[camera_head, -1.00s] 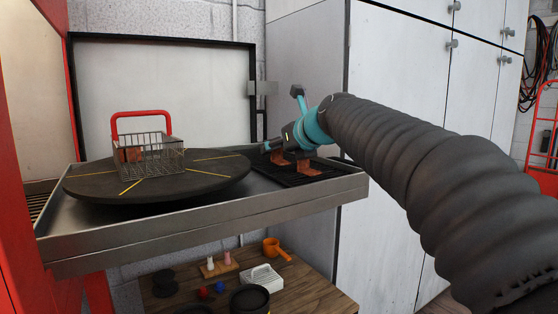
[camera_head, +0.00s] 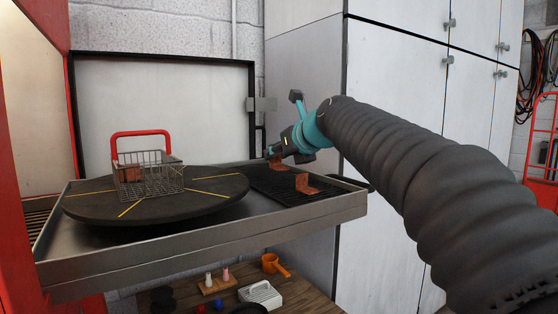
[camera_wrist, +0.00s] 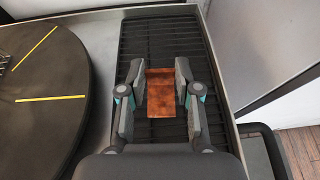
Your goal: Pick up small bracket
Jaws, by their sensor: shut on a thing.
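A copper-brown small bracket (camera_head: 277,163) is in my gripper (camera_head: 275,154), above the far part of the black slatted rack (camera_head: 262,187). In the wrist view the bracket (camera_wrist: 161,97) sits between the two fingers of my gripper (camera_wrist: 160,72), which are shut on its sides. A second, similar brown bracket (camera_head: 305,184) rests on the rack, nearer the camera and apart from my gripper. I cannot make out this second bracket in the wrist view.
A round dark turntable (camera_head: 95,207) with yellow lines stands left of the rack in a metal tray (camera_head: 200,241). A wire basket (camera_head: 150,184) with a red handle and brown parts sits on the turntable. White cabinets (camera_head: 395,90) stand to the right.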

